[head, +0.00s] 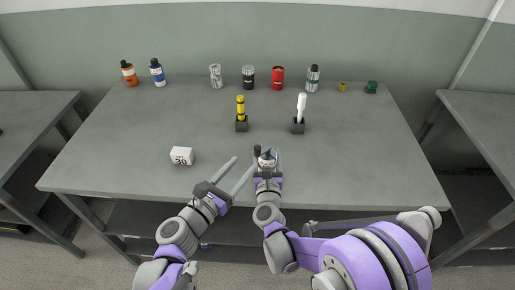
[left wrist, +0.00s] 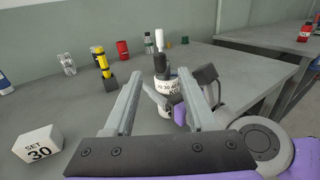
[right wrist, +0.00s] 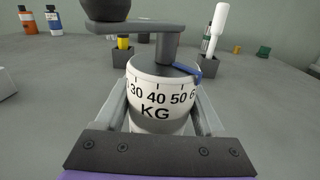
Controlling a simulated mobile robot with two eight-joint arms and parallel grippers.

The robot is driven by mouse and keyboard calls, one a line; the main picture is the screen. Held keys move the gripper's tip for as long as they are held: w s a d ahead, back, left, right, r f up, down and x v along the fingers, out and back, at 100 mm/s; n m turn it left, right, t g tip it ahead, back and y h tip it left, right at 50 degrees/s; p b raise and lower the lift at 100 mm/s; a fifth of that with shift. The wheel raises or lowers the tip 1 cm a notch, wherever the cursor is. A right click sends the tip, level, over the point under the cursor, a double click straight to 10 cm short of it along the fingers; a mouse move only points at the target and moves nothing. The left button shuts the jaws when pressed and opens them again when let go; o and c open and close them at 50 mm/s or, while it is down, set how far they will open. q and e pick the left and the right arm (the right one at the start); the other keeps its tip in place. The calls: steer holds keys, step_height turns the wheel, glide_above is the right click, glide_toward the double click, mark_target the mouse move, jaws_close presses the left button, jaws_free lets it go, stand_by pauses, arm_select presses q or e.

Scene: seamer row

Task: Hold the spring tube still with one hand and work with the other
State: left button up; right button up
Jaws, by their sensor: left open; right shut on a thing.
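The spring tube (head: 266,161) is a short white cylinder with a printed KG scale and a dark top. In the right wrist view the tube (right wrist: 158,100) stands between the fingers of my right gripper (head: 268,170), which is shut on it. A dark crank arm with a round knob (right wrist: 107,8) reaches left over its top, and a small blue mark (right wrist: 208,67) shows at the upper right rim. My left gripper (head: 245,163) is open and empty, just left of the tube. In the left wrist view the tube (left wrist: 170,86) shows beyond its fingers.
A white block (head: 182,156) reading SET 30 (left wrist: 39,145) lies to the left on the grey table (head: 120,150). Behind the tube, a yellow-and-black tool (head: 240,106) and a white-handled tool (head: 301,104) stand in dark holders. Several bottles and cans line the back edge.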

mark_target(255, 151)
arm_select(q)
steer(key=x, duration=0.9)
jaws_close()
